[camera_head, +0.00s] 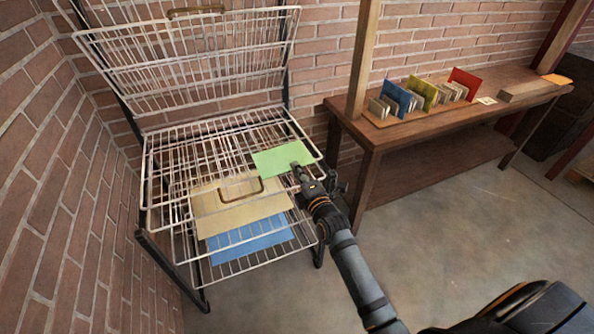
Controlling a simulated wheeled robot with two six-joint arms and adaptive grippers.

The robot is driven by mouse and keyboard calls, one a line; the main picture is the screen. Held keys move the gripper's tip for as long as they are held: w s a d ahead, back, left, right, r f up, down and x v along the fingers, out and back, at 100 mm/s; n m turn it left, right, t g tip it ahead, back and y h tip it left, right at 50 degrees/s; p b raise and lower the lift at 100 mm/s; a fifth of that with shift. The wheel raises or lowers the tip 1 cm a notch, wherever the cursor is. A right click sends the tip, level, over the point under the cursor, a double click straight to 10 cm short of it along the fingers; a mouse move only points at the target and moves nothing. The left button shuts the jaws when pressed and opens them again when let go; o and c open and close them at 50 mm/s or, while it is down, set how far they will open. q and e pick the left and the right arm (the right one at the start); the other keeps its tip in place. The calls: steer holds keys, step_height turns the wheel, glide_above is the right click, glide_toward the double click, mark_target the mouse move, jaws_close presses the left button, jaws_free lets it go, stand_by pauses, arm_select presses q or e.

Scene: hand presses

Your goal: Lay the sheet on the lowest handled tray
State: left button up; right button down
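A light green sheet (280,158) lies level over the right front part of a wire tray of the drying rack (148,205). My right gripper (299,170) is at the sheet's near right edge and appears shut on it. Whether the sheet touches the wires below is unclear. A brown handle (240,197) shows at the front of the stacked trays, below and left of the sheet. Another brown handle (196,11) is on a tray raised up at the back. My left gripper is out of view.
A tan sheet (218,222) and a blue sheet (262,243) lie on lower trays. A wooden bench (365,150) on the right holds several coloured cards in a rack (425,95). Brick walls stand left and behind. The floor in front is clear.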

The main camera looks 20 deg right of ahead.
steer(key=c, duration=1.4)
jaws_free()
steer(key=shift+c, duration=0.2)
steer(key=shift+o, duration=1.2)
steer(key=s, duration=0.6)
steer(key=shift+s+p, duration=0.25)
steer(key=shift+p, duration=0.05)
steer(key=shift+d, duration=0.15)
